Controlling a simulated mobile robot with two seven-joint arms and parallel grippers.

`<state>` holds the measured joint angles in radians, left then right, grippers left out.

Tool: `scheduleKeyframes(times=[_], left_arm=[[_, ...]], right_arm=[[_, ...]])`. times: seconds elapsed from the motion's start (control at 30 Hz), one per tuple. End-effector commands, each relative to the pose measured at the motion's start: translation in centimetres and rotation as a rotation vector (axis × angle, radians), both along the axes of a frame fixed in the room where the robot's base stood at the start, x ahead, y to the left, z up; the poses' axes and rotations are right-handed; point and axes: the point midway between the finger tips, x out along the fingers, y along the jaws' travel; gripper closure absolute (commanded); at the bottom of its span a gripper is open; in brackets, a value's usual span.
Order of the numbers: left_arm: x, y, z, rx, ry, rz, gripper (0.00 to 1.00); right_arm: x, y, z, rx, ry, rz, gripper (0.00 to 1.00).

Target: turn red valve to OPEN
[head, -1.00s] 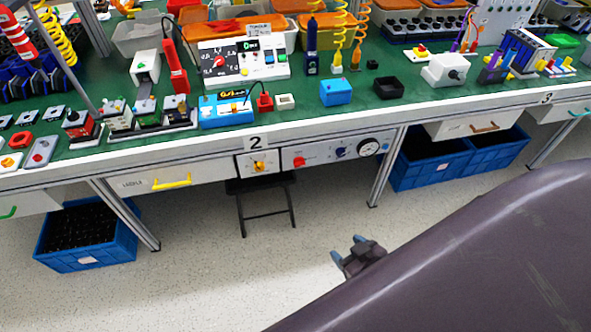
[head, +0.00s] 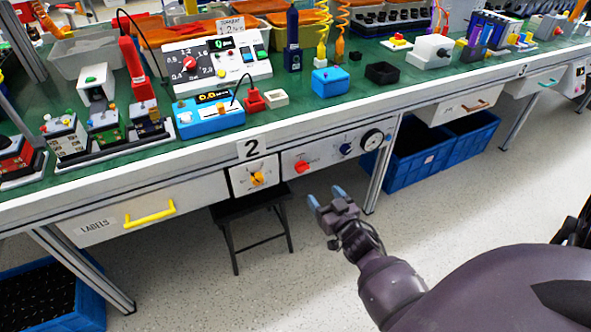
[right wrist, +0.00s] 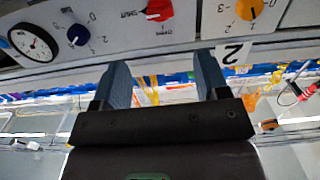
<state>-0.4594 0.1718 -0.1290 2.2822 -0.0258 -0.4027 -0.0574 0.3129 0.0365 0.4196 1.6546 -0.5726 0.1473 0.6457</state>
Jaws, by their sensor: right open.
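The red valve (head: 302,167) is a small red knob on the white panel (head: 325,158) under the bench's front edge. It also shows at the top of the right wrist view (right wrist: 158,10), with small lettering beside it that I cannot read clearly. My right gripper (head: 326,197) is open and empty, below and slightly right of the red valve, apart from it. Its two blue-grey fingers stand apart in the right wrist view (right wrist: 162,62). My left gripper is not in view.
Beside the red valve are a blue knob (head: 346,149), a round gauge (head: 373,140) and, to its left, a yellow knob (head: 257,179). A black stool (head: 250,218) stands below. Blue crates (head: 408,165) sit under the bench at right. The floor around my arm is clear.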

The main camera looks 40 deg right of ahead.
Motion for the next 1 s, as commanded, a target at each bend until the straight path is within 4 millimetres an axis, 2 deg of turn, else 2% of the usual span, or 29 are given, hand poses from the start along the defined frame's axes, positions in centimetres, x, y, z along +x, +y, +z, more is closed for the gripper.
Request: scheduleKeyframes(times=[0.03,0.33,0.7,1.0], left_arm=[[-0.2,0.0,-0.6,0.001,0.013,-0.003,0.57],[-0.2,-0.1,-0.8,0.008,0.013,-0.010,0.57],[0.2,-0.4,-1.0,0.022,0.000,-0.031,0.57],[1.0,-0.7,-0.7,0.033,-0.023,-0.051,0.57]], right_arm=[[0.3,-0.1,-1.1,0.006,0.001,-0.001,0.32],[2.7,-0.5,-0.9,0.013,-0.023,0.003,0.32],[8.5,-2.0,-1.2,0.011,-0.018,0.002,0.32],[11.3,-2.7,-1.0,0.014,-0.020,0.001,0.32]])
